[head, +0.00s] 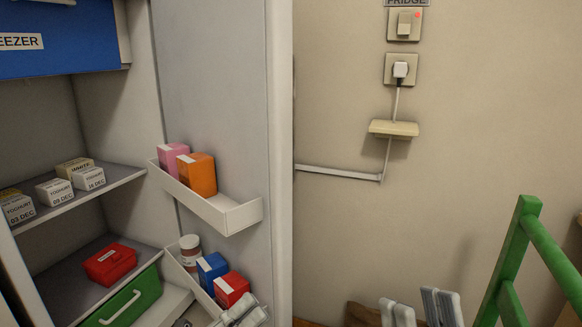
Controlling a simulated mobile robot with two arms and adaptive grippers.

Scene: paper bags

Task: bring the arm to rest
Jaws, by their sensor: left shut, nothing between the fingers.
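My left gripper (242,311) shows at the bottom edge, in front of the lower door shelf of the fridge. Its fingers are together with nothing between them. My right gripper (418,303) shows at the bottom edge, right of the fridge door and in front of the wall. Its two grey fingers stand apart, and I see nothing between them. Only the finger ends of both grippers show; the rest of both arms is out of the picture.
The fridge door (280,150) stands open. Its upper shelf (235,215) holds pink and orange cartons; its lower shelf holds a jar and blue and red boxes. Yoghurt boxes and a red box (110,264) are inside. A green frame (505,262) stands at right.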

